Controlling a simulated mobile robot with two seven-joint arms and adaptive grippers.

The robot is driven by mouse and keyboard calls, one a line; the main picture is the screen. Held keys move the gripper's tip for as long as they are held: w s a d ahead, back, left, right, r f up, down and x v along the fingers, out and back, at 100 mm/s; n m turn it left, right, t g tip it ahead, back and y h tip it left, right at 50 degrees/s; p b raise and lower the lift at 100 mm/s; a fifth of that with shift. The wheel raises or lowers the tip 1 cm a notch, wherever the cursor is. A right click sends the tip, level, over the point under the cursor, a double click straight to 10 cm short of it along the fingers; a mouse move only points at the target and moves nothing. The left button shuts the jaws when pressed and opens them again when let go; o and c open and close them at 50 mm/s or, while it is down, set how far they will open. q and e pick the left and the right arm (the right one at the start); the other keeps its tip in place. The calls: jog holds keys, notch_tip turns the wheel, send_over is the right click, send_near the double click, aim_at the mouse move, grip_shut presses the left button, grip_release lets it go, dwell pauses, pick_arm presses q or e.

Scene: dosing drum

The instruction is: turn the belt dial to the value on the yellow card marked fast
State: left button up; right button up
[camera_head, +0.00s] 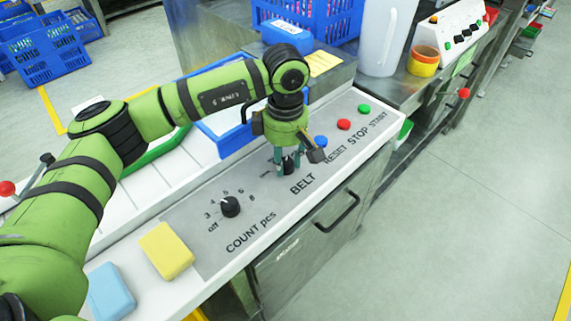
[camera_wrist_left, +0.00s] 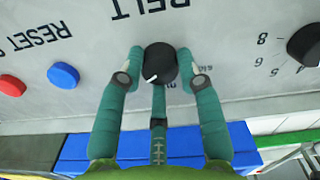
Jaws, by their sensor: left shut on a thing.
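The belt dial (camera_wrist_left: 160,63) is a round black knob on the grey panel, above the word BELT in the head view. In the left wrist view its white pointer mark points to the lower left of that picture. My left gripper (camera_head: 284,170) reaches down onto the dial, its green fingers (camera_wrist_left: 160,67) closed on both sides of it. The labels around the dial are mostly hidden by the fingers. A yellow sheet (camera_head: 323,63) with lines of writing lies on the metal surface behind the panel; its text is too small to read. My right gripper is not in view.
The COUNT pcs dial (camera_head: 230,207) is left of the belt dial. Blue, red (camera_head: 344,124) and green (camera_head: 364,109) buttons sit to the right. A yellow block (camera_head: 166,250) and a light blue block (camera_head: 110,291) lie at the panel's left end. Floor to the right is clear.

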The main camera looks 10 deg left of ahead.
aim_at(286, 163)
pick_arm(q)
jog(key=shift+s+f+m, duration=0.1)
jog(key=shift+m, duration=0.3)
jog(key=o, duration=1.1)
jog(key=shift+o, duration=0.2)
jog(key=shift+r, duration=0.4)
notch_tip(286, 163, up, 11)
jog(key=shift+r, duration=0.15)
